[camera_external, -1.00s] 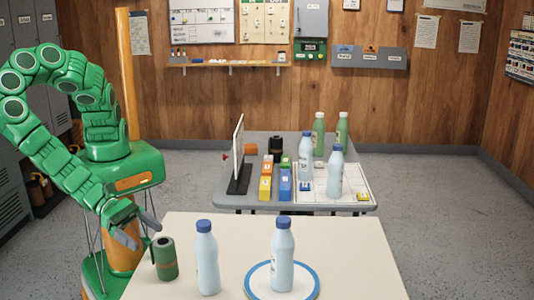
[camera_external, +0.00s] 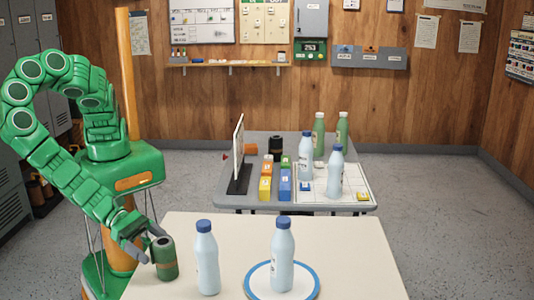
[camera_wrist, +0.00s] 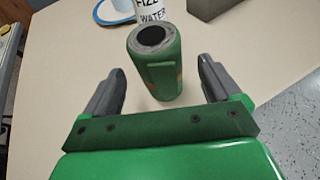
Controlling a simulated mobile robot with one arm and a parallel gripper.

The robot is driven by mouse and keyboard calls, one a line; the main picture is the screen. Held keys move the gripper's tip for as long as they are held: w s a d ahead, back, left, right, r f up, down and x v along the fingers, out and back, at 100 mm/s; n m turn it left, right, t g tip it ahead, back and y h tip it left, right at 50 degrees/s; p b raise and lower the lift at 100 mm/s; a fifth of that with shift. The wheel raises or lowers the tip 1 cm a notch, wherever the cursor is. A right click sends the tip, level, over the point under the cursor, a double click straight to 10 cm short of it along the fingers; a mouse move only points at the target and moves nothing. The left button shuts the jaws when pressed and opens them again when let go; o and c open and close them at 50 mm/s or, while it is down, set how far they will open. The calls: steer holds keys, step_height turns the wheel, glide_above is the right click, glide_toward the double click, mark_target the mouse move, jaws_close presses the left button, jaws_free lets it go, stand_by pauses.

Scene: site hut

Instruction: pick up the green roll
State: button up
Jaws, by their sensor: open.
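The green roll (camera_external: 165,260) stands upright at the near left corner of the cream table (camera_external: 340,240). In the wrist view the roll (camera_wrist: 160,76) is a green cylinder with a dark hole in its grey top. My gripper (camera_external: 148,247) is open beside the roll, on its left side in the external view. In the wrist view my gripper's (camera_wrist: 161,72) two grey fingers point toward the roll, one to each side, with gaps between. I cannot tell how far the fingertips reach along the roll.
A blue-capped bottle (camera_external: 207,262) stands just right of the roll. Another bottle (camera_external: 282,262) stands on a blue-rimmed plate (camera_external: 314,284). A grey block edge (camera_wrist: 207,7) shows at the top of the wrist view. A second table (camera_external: 229,199) behind holds bottles and boxes.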

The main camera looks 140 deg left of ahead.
mark_target(175, 263)
steer(key=shift+f+x, duration=0.1)
steer(key=shift+x, duration=1.1)
steer(key=shift+f+x, duration=0.15)
steer(key=shift+x, duration=1.05)
steer(key=shift+s, duration=0.15)
steer(key=shift+c, duration=0.2)
steer(key=c, duration=1.1)
steer(key=shift+r, duration=0.1)
steer(key=shift+r, duration=0.1)
